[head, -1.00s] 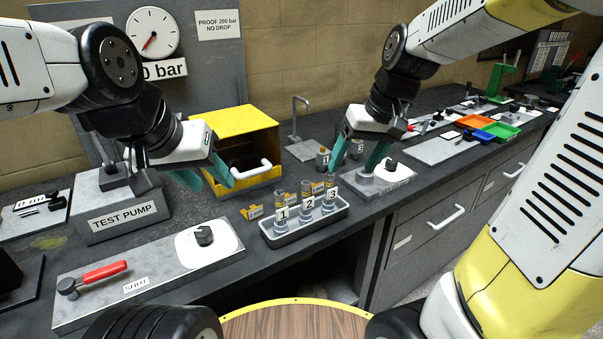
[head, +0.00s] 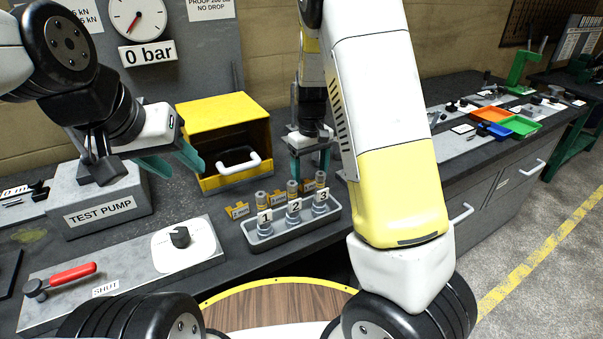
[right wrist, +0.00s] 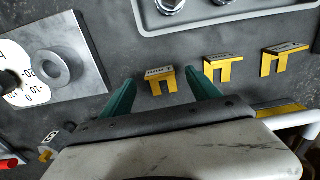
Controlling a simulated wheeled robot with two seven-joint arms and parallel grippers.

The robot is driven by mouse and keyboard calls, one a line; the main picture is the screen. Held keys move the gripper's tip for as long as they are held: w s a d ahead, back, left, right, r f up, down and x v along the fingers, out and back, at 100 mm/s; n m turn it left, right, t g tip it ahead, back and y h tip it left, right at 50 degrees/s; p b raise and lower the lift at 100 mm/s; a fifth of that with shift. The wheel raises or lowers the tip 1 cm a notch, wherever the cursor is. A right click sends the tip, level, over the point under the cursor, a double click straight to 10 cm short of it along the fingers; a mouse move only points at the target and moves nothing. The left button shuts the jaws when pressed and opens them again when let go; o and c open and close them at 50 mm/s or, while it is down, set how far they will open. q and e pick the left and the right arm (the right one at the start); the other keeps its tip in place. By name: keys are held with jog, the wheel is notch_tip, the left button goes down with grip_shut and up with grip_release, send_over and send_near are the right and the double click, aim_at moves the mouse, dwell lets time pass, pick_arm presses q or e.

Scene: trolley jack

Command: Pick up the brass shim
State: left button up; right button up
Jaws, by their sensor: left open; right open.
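The head view shows the left one (head: 237,211); the label text is too small to read surely. In the right wrist view they are the near piece (right wrist: 160,82), the middle piece (right wrist: 222,69) and the far piece (right wrist: 284,60). My left gripper (head: 187,172) is open and empty, left of the yellow box.
The grey tray (head: 262,240) holds three numbered fittings in front of the pieces. A yellow box (head: 222,112) with a white handle stands behind them. The test pump (head: 100,210) and a red-handled valve plate (head: 130,270) lie left. A dial plate (right wrist: 85,62) is close by.

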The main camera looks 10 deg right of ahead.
aim_at(310, 182)
notch_tip(310, 182, down, 4)
jog(key=shift+r, duration=0.25)
jog(key=shift+c, duration=0.2)
grip_shut()
jog(key=shift+r, duration=0.1)
